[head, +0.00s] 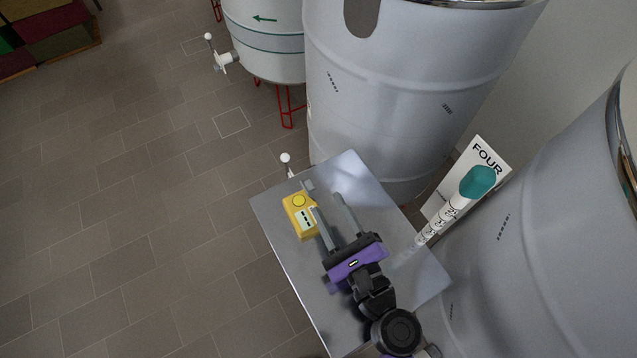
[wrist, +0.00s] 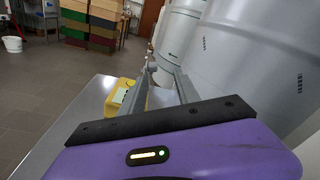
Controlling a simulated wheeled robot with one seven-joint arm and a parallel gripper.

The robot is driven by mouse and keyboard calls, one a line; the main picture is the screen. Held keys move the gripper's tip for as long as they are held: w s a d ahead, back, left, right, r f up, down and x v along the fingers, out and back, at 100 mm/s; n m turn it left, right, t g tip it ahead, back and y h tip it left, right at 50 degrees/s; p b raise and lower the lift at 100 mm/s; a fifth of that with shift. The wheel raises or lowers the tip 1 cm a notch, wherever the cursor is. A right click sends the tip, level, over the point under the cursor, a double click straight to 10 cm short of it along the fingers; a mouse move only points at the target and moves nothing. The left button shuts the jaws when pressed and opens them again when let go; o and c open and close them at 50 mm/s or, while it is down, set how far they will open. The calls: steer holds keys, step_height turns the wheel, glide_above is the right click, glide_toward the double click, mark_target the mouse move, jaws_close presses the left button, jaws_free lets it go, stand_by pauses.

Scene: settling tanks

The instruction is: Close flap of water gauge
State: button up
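A yellow box-shaped device (head: 300,214), which I take to be the water gauge, sits on a grey metal table near its left edge. It has a round yellow top part and a pale label or display with dark marks. A small grey piece (head: 307,186) shows just beyond it; I cannot tell whether this is the flap. My gripper (head: 326,202) is open, its two grey fingers apart and nothing seen between them. The left finger is close beside the device's right side; contact is unclear. In the wrist view the device (wrist: 118,97) is partly hidden behind the left finger.
The metal table (head: 283,258) is otherwise mostly clear. At its right stands a white marked tube with a teal top (head: 478,182), before a sign reading FOUR (head: 487,155). Large grey tanks (head: 400,90) stand behind and right. Open tiled floor lies left.

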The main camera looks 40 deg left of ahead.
mark_target(312, 190)
steer(key=shift+s+a+m+g+y, duration=0.3)
steer(key=shift+s+m+y, duration=0.15)
steer(key=shift+m, duration=0.35)
steer(key=shift+a, duration=0.3)
steer(key=shift+p+x, duration=0.4)
steer(key=shift+x, duration=3.1)
jaws_close()
